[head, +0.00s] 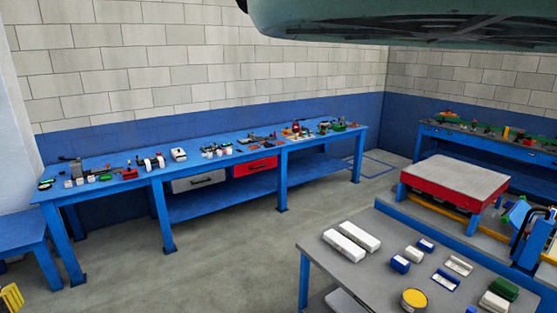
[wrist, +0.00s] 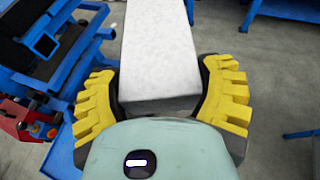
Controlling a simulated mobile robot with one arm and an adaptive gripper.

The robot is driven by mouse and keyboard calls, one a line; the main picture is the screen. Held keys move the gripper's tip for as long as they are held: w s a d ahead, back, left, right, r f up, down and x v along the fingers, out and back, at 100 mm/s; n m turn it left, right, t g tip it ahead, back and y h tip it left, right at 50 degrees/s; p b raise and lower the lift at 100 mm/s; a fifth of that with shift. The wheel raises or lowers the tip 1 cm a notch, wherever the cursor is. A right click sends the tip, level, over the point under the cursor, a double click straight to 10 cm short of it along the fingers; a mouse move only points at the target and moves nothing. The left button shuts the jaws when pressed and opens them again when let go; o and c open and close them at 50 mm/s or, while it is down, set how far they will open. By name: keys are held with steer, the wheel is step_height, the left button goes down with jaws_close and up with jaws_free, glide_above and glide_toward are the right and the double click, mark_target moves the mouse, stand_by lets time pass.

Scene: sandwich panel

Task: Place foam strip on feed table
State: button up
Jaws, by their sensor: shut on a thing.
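In the wrist view, the yellow-padded fingers of my gripper (wrist: 160,92) are shut on a long white foam strip (wrist: 160,48). The strip points away from the camera, and its far end is cut off by the top of the picture. My gripper and this strip do not show in the head view. In the head view, two more white strips (head: 351,237) lie side by side on a grey-topped table (head: 330,272). A low red-sided table with a pale top (head: 455,180) stands behind it; I cannot tell whether it is the feed table.
A yellow round tub (head: 413,299) and several small blue, white and green items stand on the grey-topped table. A long blue workbench (head: 220,142) with small parts runs along the left wall. Blue machinery (head: 530,235) stands at the right. The floor (head: 215,250) between is clear.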

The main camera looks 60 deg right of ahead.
step_height(320, 180, up, 18)
steer(key=p, duration=1.6)
